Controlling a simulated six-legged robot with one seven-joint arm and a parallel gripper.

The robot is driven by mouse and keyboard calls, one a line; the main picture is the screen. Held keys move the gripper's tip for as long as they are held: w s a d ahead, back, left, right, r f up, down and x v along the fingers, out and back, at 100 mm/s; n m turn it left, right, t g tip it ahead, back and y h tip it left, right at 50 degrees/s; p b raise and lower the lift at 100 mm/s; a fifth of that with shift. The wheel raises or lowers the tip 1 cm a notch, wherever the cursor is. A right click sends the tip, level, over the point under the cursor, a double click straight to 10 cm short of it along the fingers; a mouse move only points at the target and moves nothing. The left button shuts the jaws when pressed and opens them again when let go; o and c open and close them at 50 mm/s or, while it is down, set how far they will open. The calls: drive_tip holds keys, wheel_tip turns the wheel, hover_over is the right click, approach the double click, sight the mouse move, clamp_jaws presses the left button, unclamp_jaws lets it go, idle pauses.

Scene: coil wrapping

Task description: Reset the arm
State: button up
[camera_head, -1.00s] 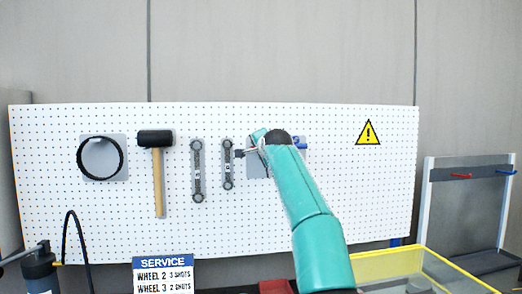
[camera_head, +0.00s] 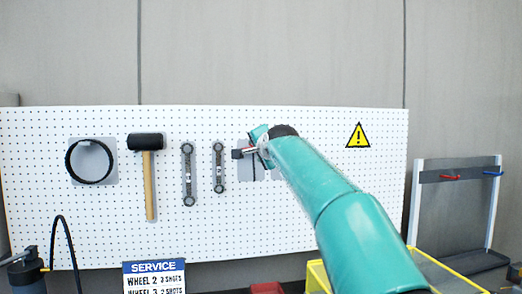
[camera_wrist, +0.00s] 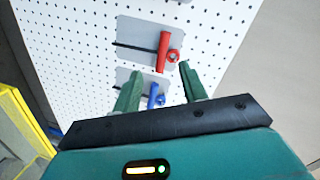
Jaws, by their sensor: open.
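My arm reaches up from the lower right in the head view, its teal links in front of the pegboard (camera_head: 100,230). My gripper (camera_wrist: 160,92) shows in the wrist view with its two green fingers apart and nothing held between them. Its fingers point toward the pegboard. In the head view the gripper end is mostly hidden behind my own wrist. A red-handled tool (camera_wrist: 163,52) and a blue-handled tool (camera_wrist: 153,95) hang on grey plates on the board, the blue one between the fingers in the picture; I cannot tell whether they touch it.
A black ring (camera_head: 90,161), a mallet (camera_head: 149,180) and two wrenches (camera_head: 188,173) hang left of the arm. A yellow-edged bin (camera_head: 318,277) stands low by my arm. A service sign (camera_head: 154,277) is at the bottom. A grey rack (camera_head: 455,200) stands right.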

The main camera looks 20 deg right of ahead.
drive_tip(key=shift+v, duration=1.5)
drive_tip(key=s+a+f+n+g, duration=0.4)
drive_tip(key=s+a+f+n, duration=0.3)
drive_tip(key=s+a+f, duration=0.5)
drive_tip(key=s+a+f+n+g+y, duration=0.1)
drive_tip(key=s+a+f+n+g, duration=0.1)
drive_tip(key=s+f, duration=1.1)
drive_tip(key=s+a+f+n+g+y, duration=0.1)
drive_tip(key=s+f+n+g, duration=0.3)
drive_tip(key=s+f, duration=0.9)
drive_tip(key=shift+s+a+n, duration=0.5)
drive_tip(key=shift+a+n, duration=0.1)
drive_tip(key=shift+n, duration=0.3)
drive_tip(key=shift+c, duration=0.6)
